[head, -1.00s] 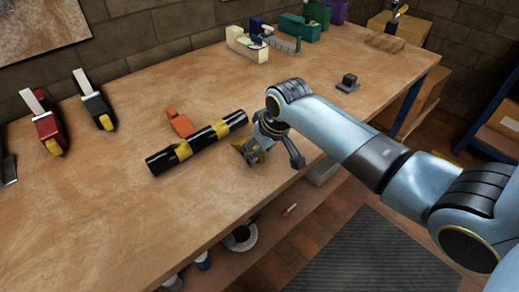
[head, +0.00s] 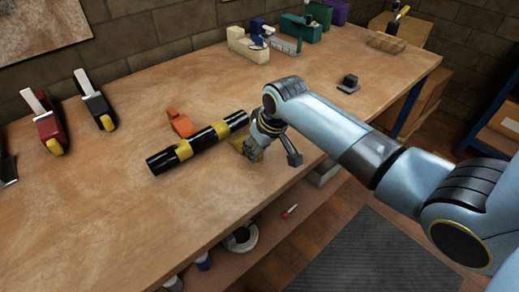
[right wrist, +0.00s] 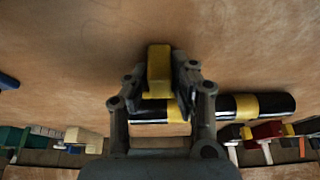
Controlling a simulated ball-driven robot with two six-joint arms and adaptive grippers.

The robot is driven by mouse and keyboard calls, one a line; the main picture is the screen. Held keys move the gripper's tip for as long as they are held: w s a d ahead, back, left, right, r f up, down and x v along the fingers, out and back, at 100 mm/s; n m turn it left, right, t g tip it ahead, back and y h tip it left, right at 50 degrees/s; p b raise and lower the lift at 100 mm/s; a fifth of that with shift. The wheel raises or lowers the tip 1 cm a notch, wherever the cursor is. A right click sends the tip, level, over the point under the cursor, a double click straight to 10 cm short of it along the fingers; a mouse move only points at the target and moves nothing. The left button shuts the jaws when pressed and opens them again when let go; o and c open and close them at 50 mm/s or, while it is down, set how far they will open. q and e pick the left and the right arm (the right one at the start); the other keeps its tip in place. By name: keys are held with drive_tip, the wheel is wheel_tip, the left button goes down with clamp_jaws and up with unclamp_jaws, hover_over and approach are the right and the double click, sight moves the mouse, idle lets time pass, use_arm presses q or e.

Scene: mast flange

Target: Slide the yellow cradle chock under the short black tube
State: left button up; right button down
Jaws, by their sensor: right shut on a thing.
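The short black tube (head: 206,139) with yellow bands lies across the bench, and it also shows in the right wrist view (right wrist: 222,107), partly hidden by my fingers. The yellow cradle chock (right wrist: 159,66) is between the fingers of my right gripper (right wrist: 161,80), which is shut on it. In the head view the chock (head: 238,144) is mostly hidden by the gripper (head: 251,148), low on the near side of the tube by its right end. I cannot tell whether it touches the tube. My left gripper is not in view.
An orange block (head: 181,124) sits against the tube's far side. Red (head: 49,131) and black (head: 98,107) tools stand at the left. A small dark block (head: 348,84) stands to the right. The bench's (head: 120,215) near edge runs close to my right gripper.

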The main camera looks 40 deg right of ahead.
drive_tip(key=shift+w+a, duration=0.1)
drive_tip(key=shift+w, duration=1.05)
drive_tip(key=c, duration=1)
unclamp_jaws()
drive_tip(key=shift+c, duration=0.2)
drive_tip(key=v, duration=1.2)
